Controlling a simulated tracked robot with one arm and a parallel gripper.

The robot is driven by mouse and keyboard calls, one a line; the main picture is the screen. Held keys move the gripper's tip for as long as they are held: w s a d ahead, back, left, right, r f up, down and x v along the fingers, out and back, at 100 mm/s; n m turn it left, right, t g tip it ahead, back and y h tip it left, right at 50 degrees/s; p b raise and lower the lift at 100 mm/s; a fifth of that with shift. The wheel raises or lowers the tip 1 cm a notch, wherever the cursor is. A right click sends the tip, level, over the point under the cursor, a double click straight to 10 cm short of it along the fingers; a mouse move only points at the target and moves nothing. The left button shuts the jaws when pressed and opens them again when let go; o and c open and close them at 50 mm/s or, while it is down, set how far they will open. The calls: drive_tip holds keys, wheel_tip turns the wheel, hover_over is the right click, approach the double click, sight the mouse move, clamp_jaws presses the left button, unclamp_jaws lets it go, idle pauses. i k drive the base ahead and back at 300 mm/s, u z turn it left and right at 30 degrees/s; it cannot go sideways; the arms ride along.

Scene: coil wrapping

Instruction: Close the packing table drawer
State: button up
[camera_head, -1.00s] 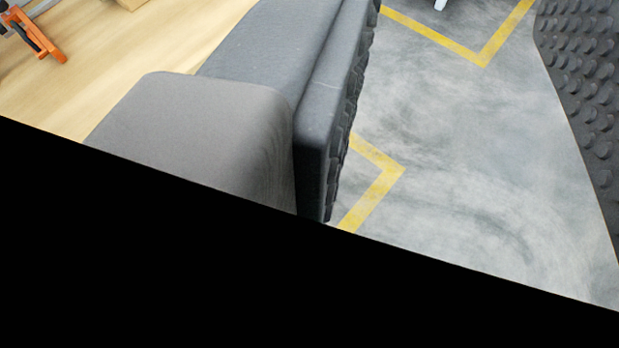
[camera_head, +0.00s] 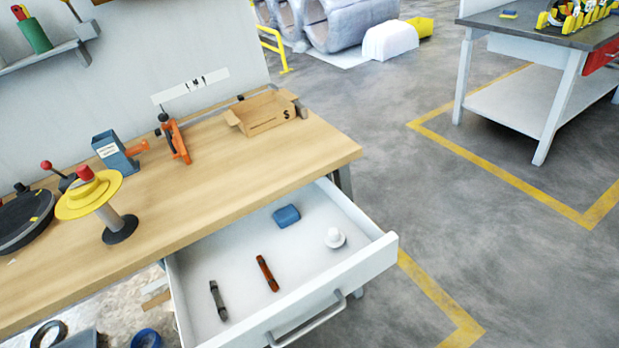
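The packing table (camera_head: 235,170) has a light wooden top and runs across the left and middle of the view. Its white drawer (camera_head: 375,258) is pulled open toward the lower right. A grey bar handle (camera_head: 308,322) is on the drawer front. Inside lie a blue block (camera_head: 286,216), a white knob-like item (camera_head: 335,238), an orange-brown tool (camera_head: 267,273) and a dark grey tool (camera_head: 218,300), all apart from each other. My gripper does not show in the current view.
On the tabletop are an open cardboard box (camera_head: 265,113), an orange clamp-like tool (camera_head: 176,140), a blue dispenser (camera_head: 115,152) and a yellow spool stand (camera_head: 118,222). Grey floor with yellow lines is clear right of the drawer. Another workbench (camera_head: 545,95) stands upper right.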

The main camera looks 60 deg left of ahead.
sight(311, 276)
drive_tip(key=u, duration=0.05)
drive_tip(key=k, duration=1.75)
drive_tip(key=u, duration=0.6)
drive_tip(key=i, duration=1)
drive_tip(key=z, duration=0.05)
